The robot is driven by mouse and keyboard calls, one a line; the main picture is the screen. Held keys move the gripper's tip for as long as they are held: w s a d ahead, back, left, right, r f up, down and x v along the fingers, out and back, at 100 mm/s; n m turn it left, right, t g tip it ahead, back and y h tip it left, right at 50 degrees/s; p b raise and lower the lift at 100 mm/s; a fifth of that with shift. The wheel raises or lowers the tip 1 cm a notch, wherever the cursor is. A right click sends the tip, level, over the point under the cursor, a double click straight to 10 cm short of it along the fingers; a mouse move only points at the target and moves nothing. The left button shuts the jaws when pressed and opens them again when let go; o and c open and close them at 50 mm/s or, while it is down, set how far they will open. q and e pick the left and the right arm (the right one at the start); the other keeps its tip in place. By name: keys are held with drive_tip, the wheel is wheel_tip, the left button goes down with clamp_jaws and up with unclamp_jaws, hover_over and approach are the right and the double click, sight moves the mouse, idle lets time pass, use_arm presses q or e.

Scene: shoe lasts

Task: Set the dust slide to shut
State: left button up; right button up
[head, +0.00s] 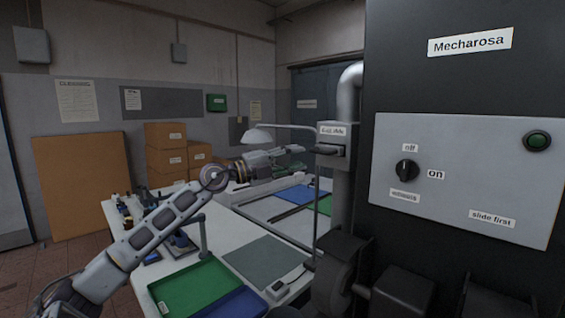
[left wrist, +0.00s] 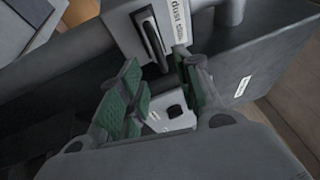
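The dust slide is a small grey box (head: 332,132) with a "dust slide" label, on the grey duct left of the black machine in the head view. Its dark handle (head: 327,150) sticks out below the label. My left gripper (head: 298,160) is just left of it, pointing towards it. In the left wrist view the slide's box (left wrist: 128,22) and dark handle (left wrist: 152,42) lie just beyond the fingertips. The left gripper (left wrist: 160,68) is open there, with green pads apart and nothing between them. Contact with the handle cannot be told. My right gripper is not in view.
Below my left arm is a white table with a green tray (head: 195,287), a grey mat (head: 262,261) and a lamp (head: 258,136). Cardboard boxes (head: 166,157) stand behind.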

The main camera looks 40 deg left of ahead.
use_arm(q)
drive_tip(key=shift+v, duration=1.75)
